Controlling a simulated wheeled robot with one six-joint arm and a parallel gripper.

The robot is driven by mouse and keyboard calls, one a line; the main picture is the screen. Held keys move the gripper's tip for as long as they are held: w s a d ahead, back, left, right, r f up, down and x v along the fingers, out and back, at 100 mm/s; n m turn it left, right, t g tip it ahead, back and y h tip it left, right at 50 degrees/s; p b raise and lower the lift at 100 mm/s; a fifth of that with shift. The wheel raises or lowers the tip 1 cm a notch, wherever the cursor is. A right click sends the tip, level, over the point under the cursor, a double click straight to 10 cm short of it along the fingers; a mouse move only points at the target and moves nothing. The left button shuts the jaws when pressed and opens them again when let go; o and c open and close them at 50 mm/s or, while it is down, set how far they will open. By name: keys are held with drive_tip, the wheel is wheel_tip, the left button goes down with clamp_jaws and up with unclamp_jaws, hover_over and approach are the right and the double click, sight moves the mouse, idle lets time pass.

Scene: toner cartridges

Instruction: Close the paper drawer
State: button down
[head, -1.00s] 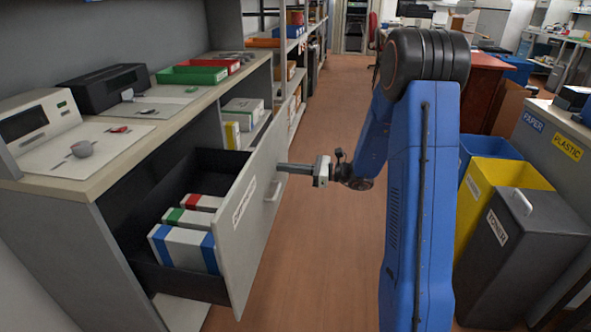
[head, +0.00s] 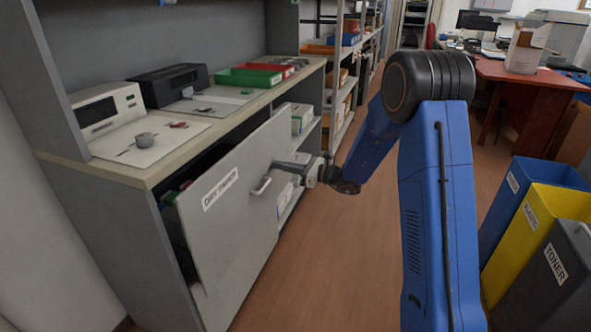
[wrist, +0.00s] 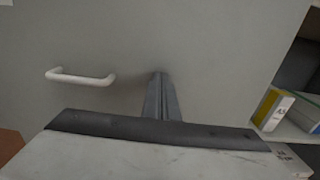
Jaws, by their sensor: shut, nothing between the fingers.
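The paper drawer has a grey front (head: 232,215) with a white label and a white handle (head: 262,186). It stands partly out from the cabinet, with a dark gap and bits of coloured boxes (head: 170,197) behind its upper left edge. My gripper (head: 276,164) is shut and empty, its tips at the drawer front just right of the handle. In the wrist view the shut fingers (wrist: 160,85) point at the plain front panel, with the handle (wrist: 80,77) to their left. They look to be against the panel, but exact contact is hard to tell.
The cabinet top (head: 150,170) holds a white device, a black printer, and green (head: 248,77) and red trays. Open shelves with boxes (head: 302,118) lie right of the drawer. Blue, yellow (head: 535,235) and grey bins stand at the right. The floor between is clear.

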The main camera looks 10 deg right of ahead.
drive_tip(key=x, duration=0.7)
drive_tip(key=shift+w+a, duration=0.2)
drive_tip(key=shift+a, duration=0.1)
drive_tip(key=shift+a+r, duration=0.1)
drive_tip(key=shift+r, duration=0.1)
